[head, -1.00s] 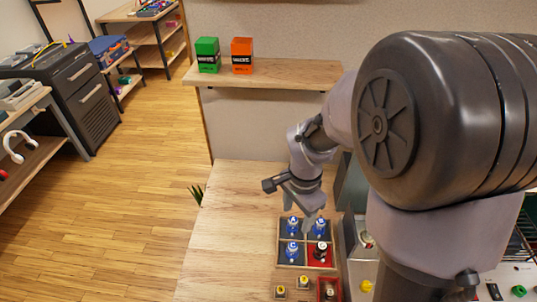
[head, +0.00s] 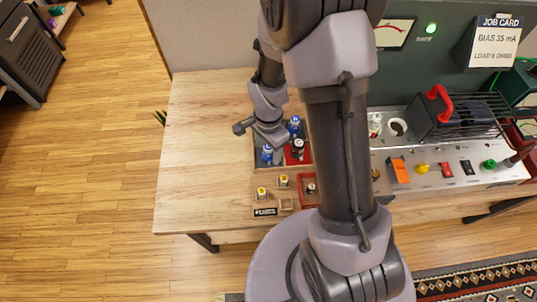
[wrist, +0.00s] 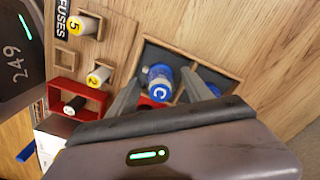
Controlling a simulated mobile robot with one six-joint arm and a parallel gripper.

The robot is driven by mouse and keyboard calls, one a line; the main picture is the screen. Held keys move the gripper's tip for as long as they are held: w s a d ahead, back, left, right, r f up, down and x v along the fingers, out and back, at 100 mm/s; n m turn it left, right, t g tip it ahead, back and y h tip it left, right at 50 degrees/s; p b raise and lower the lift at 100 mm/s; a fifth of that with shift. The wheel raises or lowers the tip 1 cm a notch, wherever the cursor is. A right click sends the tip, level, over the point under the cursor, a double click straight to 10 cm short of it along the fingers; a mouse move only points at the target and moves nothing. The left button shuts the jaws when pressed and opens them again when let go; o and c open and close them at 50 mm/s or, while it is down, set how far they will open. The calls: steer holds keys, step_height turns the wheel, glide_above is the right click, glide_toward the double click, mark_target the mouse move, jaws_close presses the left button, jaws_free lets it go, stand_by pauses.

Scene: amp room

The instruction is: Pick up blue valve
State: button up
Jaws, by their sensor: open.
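In the wrist view a blue valve (wrist: 160,84) with a white "C" on its end stands in a dark compartment of the wooden tray (wrist: 208,60). My gripper (wrist: 161,78) is open, with one finger on each side of this valve. I cannot tell whether the fingers touch it. In the head view one blue valve (head: 267,154) stands in the tray's near left compartment and another blue valve (head: 294,124) at the far right. My gripper (head: 274,140) is over the tray and hides its far left part.
A dark valve (head: 298,148) stands in the tray's red compartment. Yellow-topped fuses (head: 262,193) and a red holder (head: 309,189) are in front. A metal panel with switches (head: 445,170) lies to the right. The wooden table (head: 205,140) is clear on the left.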

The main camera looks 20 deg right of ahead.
jaws_close()
steer(key=shift+r, duration=0.1)
stand_by(0.3)
